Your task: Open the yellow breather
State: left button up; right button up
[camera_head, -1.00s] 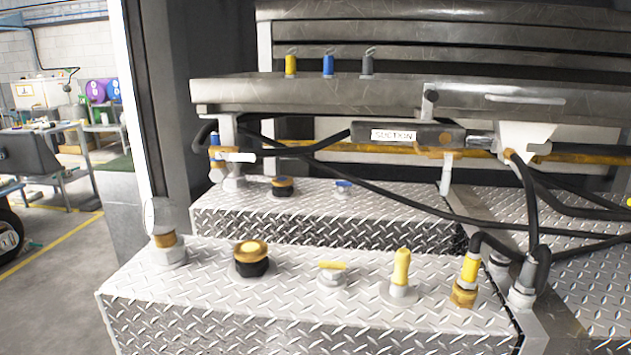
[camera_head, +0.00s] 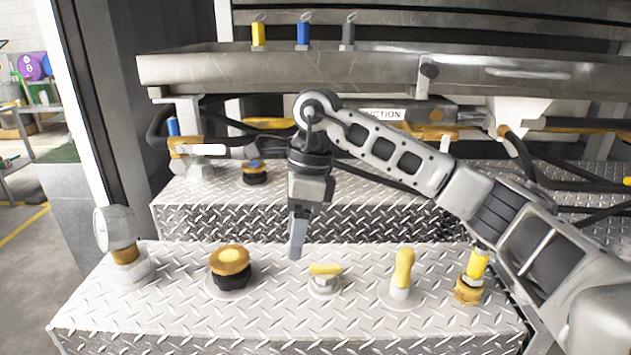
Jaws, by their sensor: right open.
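The yellow breather appears to be the round cap (camera_head: 230,260) with a yellow-gold top and black base, on the near diamond-plate tank. It stands upright and seated. My right gripper (camera_head: 297,250) points down above the near tank, to the right of the breather and apart from it. Its fingers are seen edge-on and overlap, with nothing visible between them. A small valve with a flat yellow handle (camera_head: 325,269) is just right of and below the fingertips. My left gripper is not in view.
On the near tank stand a gauge (camera_head: 116,232) at left, a yellow-topped post (camera_head: 402,270) and a yellow-and-brass fitting (camera_head: 473,276) at right. A metal shelf (camera_head: 280,72) spans behind.

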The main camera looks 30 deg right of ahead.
aim_at(325, 266)
jog(key=w+d+r+m+h, duration=0.1)
jog(key=d+r+h, duration=0.25)
jog(key=d, duration=0.35)
jog(key=shift+y, duration=0.35)
jog(key=f, duration=0.7)
jog(key=f+p, duration=0.1)
jog(key=f, duration=0.6)
jog(key=shift+w+a, duration=0.1)
jog(key=shift+a, duration=0.1)
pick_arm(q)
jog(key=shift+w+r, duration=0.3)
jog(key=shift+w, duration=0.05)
pick_arm(e)
jog(key=shift+f, duration=0.6)
